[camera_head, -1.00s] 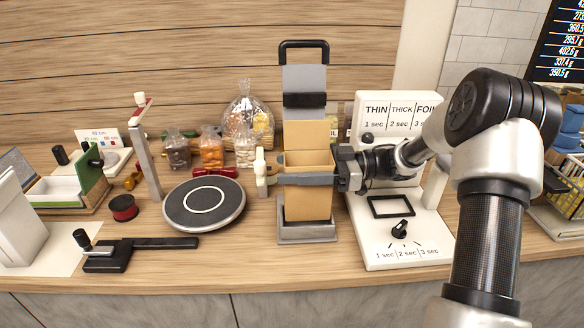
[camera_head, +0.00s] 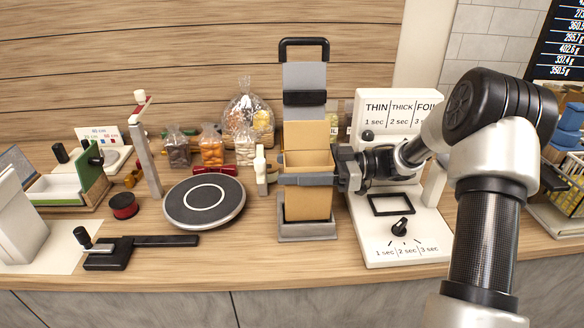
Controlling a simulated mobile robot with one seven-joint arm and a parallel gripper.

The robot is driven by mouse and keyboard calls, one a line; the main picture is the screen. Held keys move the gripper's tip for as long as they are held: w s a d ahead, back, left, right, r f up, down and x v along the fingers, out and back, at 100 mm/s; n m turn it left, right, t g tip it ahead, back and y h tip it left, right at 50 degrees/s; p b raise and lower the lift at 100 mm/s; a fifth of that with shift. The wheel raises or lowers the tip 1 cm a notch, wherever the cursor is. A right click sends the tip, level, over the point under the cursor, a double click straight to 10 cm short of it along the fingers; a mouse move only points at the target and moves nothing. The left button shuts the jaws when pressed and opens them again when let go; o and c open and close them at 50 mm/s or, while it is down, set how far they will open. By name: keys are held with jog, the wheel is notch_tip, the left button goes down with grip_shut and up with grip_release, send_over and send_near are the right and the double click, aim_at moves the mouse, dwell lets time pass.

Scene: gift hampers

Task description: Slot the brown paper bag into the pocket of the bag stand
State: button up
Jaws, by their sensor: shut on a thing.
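The brown paper bag (camera_head: 307,205) is upright in front of the grey bag stand (camera_head: 307,232), with its open top facing up. Its lower end is at the stand's grey pocket at the base; the front lip hides the bottom, so I cannot tell how deep it sits. The stand's back plate rises behind it to a black clamp bar and a black handle. My gripper (camera_head: 306,179) reaches in from the right and is shut on the bag, its grey fingers crossing the bag just below its rim.
A sealer-like white panel (camera_head: 410,235) with a black frame and knob stands close on the right. A round black turntable (camera_head: 204,202) lies on the left, with a white-tipped post (camera_head: 260,165) between it and the bag. Filled bags (camera_head: 211,147) stand behind.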

aim_at(292, 147)
jog(key=shift+f+b, duration=0.65)
jog(key=shift+f, duration=1.55)
dwell(2.5)
jog(key=o, duration=1.7)
jog(key=shift+o, duration=0.2)
jog(key=o, duration=0.6)
jog(key=shift+c, duration=0.2)
notch_tip(292, 147, up, 10)
jog(key=shift+p, duration=0.6)
